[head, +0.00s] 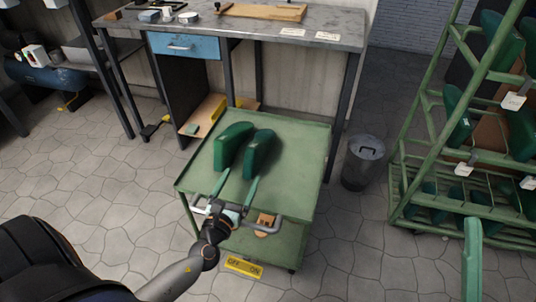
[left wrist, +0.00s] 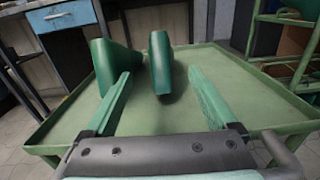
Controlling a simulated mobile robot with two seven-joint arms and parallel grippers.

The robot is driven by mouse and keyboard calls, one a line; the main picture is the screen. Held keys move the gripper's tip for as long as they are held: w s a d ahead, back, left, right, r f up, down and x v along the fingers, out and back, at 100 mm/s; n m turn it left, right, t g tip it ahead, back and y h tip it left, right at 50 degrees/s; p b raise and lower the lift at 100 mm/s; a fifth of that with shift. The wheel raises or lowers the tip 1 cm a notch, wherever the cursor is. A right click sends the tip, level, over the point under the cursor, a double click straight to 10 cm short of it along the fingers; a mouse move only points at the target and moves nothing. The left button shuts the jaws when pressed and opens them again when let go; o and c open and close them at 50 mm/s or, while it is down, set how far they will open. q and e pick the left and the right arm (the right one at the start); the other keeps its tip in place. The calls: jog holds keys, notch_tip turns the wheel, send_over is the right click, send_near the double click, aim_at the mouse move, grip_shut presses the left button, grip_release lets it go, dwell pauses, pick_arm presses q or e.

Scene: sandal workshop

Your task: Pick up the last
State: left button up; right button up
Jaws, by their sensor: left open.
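Two green lasts lie side by side on the top of a green cart (head: 300,150). The left last (head: 232,140) and the right last (head: 260,152) also show in the left wrist view, as the left last (left wrist: 108,62) and the right last (left wrist: 161,65). My left gripper (head: 238,180) is open and empty over the near side of the cart, its fingers pointing at the lasts. In the left wrist view, the right last stands ahead between the two green fingers (left wrist: 160,82). The left last is beyond the left finger, partly hidden by it.
A green rack (head: 420,155) holding several green lasts stands at the right. A grey bin (head: 363,162) stands between it and the cart. A workbench (head: 265,27) with a blue drawer (head: 185,46) is behind the cart. The right part of the cart top is bare.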

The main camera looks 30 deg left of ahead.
aim_at(247, 164)
pick_arm(q)
jog(key=x, duration=0.6)
jog(key=shift+w+a, duration=0.1)
jog(key=shift+w, duration=0.05)
jog(key=shift+r+b+x, duration=0.1)
jog(key=shift+b+x, duration=0.2)
jog(key=shift+x, duration=1.15)
jog(key=shift+r+b+x, duration=0.15)
jog(key=shift+b+x, duration=0.15)
jog(key=shift+x, duration=1.1)
jog(key=shift+c, duration=0.3)
jog(key=c, duration=1.4)
jog(key=shift+r, duration=0.1)
jog(key=shift+r, duration=0.1)
